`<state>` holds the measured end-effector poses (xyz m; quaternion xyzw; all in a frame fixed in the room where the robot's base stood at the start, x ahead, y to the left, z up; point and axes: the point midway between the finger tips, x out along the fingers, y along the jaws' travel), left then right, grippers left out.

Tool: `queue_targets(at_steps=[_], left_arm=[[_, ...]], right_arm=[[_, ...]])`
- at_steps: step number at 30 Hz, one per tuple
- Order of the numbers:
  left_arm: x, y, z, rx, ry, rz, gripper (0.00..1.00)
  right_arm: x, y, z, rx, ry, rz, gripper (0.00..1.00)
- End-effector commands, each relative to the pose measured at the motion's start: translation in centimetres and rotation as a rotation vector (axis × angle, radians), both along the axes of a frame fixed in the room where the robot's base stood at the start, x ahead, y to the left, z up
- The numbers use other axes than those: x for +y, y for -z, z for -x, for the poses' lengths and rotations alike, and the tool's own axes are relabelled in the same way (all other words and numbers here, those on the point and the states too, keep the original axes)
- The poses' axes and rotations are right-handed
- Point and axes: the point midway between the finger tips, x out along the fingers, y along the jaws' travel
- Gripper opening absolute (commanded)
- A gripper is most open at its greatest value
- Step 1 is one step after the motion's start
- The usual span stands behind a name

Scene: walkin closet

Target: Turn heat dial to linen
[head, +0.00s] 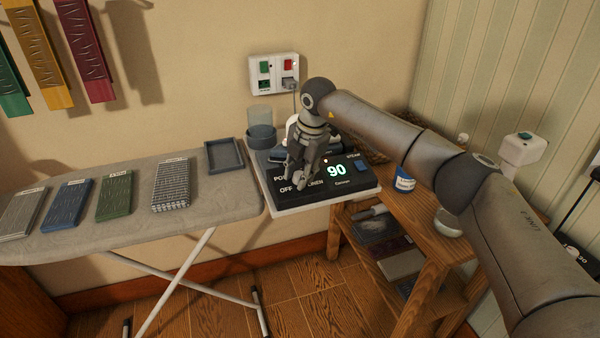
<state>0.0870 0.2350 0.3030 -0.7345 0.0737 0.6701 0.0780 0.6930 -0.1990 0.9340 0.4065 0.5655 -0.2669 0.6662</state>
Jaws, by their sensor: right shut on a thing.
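The dark control panel (347,187) sits at the right end of the ironing board. It carries a lit display (336,170) reading 90 and printed labels, among them OFF and LINEN. My right gripper (301,183) reaches down onto the panel's left part, its fingers shut on the heat dial just above the OFF and LINEN labels. The fingers cover most of the dial, so I cannot tell which way its pointer faces. My left gripper is not in view.
The ironing board (110,235) holds several fabric swatch blocks and a grey tray (224,155). A wall socket (274,73) with switches is behind. A wooden shelf (415,210) with a blue jar (404,181) stands to the right, beneath my right arm.

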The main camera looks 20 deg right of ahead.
Motion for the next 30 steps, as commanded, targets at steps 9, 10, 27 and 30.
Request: queue_targets(at_steps=[9,10,27,30], left_arm=[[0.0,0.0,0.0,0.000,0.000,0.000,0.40],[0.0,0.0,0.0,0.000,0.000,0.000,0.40],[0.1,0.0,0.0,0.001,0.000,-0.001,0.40],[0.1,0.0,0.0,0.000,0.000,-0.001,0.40]], right_arm=[[0.0,0.0,0.0,-0.001,-0.001,0.000,0.49],[0.0,0.0,0.0,-0.001,-0.001,0.000,0.50],[-0.4,-3.8,0.7,-0.005,-0.001,0.000,0.50],[-0.6,-6.0,1.2,-0.005,-0.001,0.000,0.50]])
